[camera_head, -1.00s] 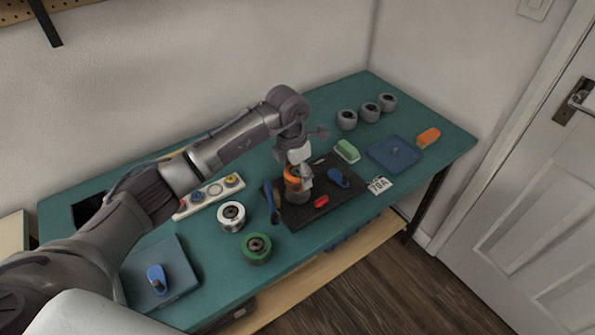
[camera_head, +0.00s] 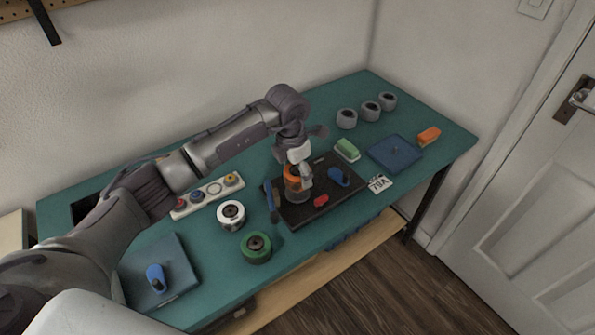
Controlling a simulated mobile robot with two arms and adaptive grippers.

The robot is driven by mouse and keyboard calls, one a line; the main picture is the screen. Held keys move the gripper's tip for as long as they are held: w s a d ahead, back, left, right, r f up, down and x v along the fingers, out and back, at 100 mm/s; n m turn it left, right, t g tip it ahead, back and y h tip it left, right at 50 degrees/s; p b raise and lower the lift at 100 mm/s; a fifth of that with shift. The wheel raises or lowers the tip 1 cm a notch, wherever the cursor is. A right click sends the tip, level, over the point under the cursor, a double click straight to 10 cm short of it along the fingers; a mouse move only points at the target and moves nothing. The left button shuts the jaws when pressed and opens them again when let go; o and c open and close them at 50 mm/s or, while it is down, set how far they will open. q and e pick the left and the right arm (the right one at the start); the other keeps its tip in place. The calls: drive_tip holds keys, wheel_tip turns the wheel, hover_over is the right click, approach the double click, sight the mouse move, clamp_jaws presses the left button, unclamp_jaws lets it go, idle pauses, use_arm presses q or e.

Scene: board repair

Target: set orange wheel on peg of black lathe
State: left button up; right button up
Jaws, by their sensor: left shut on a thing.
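The black lathe (camera_head: 325,208) is a dark flat plate on the green table. It carries a blue lever (camera_head: 339,177), a red part (camera_head: 321,200) and a blue upright part (camera_head: 270,195) at its left edge. My left gripper (camera_head: 297,180) points down over the left part of the plate. It is shut on the orange wheel (camera_head: 290,172), which is partly covered by the fingers. A grey-brown round shape (camera_head: 293,195) shows just below the wheel. The peg is hidden, so I cannot tell whether the wheel is around it. My right gripper is not in view.
A white wheel (camera_head: 231,213) and a green wheel (camera_head: 256,245) stand left of the lathe. Several grey wheels (camera_head: 370,110) stand at the back right. A blue plate (camera_head: 395,154), a green-white block (camera_head: 347,149) and an orange block (camera_head: 429,136) lie right. A button strip (camera_head: 208,195) lies behind.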

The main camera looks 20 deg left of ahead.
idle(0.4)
use_arm(q)
drive_tip(key=shift+f+b, duration=0.7)
drive_tip(key=shift+f, duration=0.2)
drive_tip(key=shift+f, duration=0.15)
idle(0.3)
drive_tip(key=shift+f+b, duration=0.65)
drive_tip(key=shift+f, duration=0.15)
idle(1.1)
drive_tip(key=o, duration=1.3)
drive_tip(key=shift+o, duration=0.3)
drive_tip(key=shift+r+p, duration=1.85)
drive_tip(key=shift+r, duration=1.6)
